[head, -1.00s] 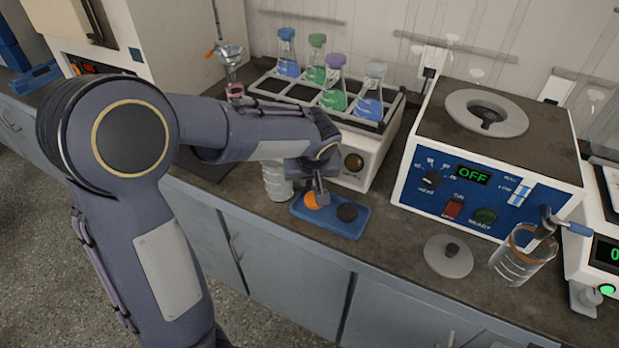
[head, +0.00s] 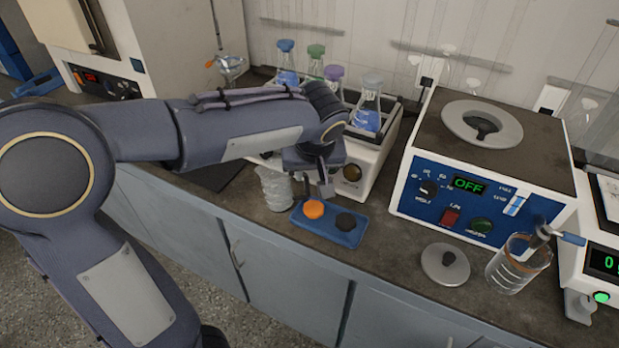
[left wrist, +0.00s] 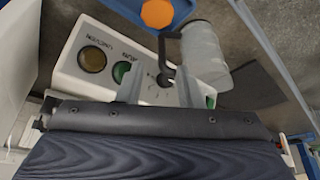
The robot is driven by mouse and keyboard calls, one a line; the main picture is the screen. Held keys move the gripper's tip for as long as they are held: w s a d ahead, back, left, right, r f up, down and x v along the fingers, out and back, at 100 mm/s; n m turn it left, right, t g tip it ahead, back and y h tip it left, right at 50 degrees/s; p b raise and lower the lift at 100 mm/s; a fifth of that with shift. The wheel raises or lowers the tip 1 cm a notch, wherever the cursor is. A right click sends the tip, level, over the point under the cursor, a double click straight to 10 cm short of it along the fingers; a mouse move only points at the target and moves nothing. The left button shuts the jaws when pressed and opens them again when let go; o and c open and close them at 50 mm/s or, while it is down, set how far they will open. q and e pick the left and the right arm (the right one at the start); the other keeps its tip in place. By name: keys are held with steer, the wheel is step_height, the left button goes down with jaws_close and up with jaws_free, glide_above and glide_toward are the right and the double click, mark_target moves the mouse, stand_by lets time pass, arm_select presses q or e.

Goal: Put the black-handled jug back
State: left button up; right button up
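The jug (head: 275,188) is clear and ribbed and stands on the bench left of the blue tray, partly behind my left gripper in the head view. In the left wrist view the jug (left wrist: 205,58) shows with its black handle (left wrist: 162,55) on the side toward my gripper. My left gripper (head: 317,188) is just right of the jug, above the tray's back edge. In the left wrist view my left gripper (left wrist: 158,90) has its fingers apart, with the handle's lower end showing in the gap; I cannot tell whether they touch. My right gripper is out of view.
A shaker with flasks (head: 366,160) stands behind. To the right are a lid (head: 432,270), a beaker (head: 505,275) and a blue-fronted machine (head: 405,205). Bare bench lies between tray and lid.

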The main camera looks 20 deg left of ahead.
arm_select(q)
steer(key=s+f+m+h, duration=0.1)
steer(key=s+m+h, duration=0.1)
steer(key=s, duration=0.9)
steer(key=s+f+m+t+h, duration=0.1)
steer(key=s+h, duration=0.3)
steer(key=s, duration=0.7)
steer(key=shift+a+f+m+t, duration=0.3)
steer(key=shift+f+m, duration=0.2)
steer(key=shift+m, duration=0.1)
step_height(320, 180, up, 6)
steer(key=p, duration=0.6)
steer(key=shift+r, duration=0.1)
